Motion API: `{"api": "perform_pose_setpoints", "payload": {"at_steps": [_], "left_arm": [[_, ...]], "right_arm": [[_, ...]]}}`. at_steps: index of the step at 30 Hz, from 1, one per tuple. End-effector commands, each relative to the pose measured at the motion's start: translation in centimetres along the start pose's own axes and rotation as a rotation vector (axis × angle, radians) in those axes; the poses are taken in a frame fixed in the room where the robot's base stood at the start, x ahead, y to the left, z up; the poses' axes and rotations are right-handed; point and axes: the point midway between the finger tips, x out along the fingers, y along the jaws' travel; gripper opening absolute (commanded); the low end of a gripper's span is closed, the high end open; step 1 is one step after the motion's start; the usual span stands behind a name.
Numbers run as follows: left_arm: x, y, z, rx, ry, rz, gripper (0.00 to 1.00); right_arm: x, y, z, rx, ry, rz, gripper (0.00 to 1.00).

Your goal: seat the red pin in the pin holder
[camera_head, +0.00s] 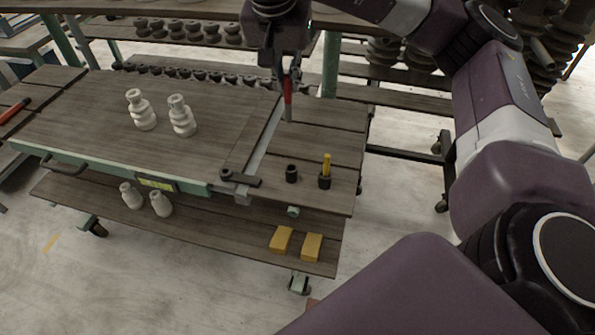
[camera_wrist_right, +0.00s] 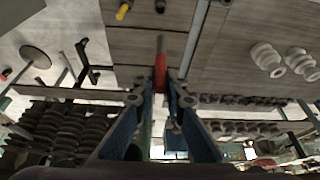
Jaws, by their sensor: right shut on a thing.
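My right gripper (camera_head: 287,76) is shut on the red pin (camera_head: 288,103), which points down and hangs above the far part of the cart's right-hand top. In the wrist view the red pin (camera_wrist_right: 161,66) shows between the fingers of my right gripper (camera_wrist_right: 162,92). An empty-looking black holder (camera_head: 291,174) stands near the front of the same top, apart from the pin. It shows at the wrist view's top edge (camera_wrist_right: 160,6). Beside it, a second black holder (camera_head: 325,182) has a yellow pin (camera_head: 327,163) upright in it. My left gripper is out of view.
Two white ribbed insulators (camera_head: 182,117) stand on the left part of the wooden cart top (camera_head: 75,110). A dark bar clamp (camera_head: 240,178) lies left of the holders. Two yellow blocks (camera_head: 281,240) sit on the lower shelf. Racks of dark insulators (camera_head: 190,32) stand behind.

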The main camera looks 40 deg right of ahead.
Motion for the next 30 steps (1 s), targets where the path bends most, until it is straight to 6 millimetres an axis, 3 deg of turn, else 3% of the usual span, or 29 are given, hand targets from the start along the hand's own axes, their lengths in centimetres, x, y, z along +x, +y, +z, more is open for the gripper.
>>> {"api": "perform_pose_setpoints", "payload": {"at_steps": [5, 18, 30], "left_arm": [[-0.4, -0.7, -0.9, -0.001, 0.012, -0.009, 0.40], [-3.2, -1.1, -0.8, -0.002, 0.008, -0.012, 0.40], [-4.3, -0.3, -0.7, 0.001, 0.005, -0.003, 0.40]], "right_arm": [[2.5, 0.8, 0.0, 0.035, -0.008, 0.029, 0.00], [12.6, 0.9, 4.4, 0.033, -0.007, 0.027, 0.00], [17.1, 0.9, 6.3, 0.033, -0.007, 0.026, 0.00]]}}
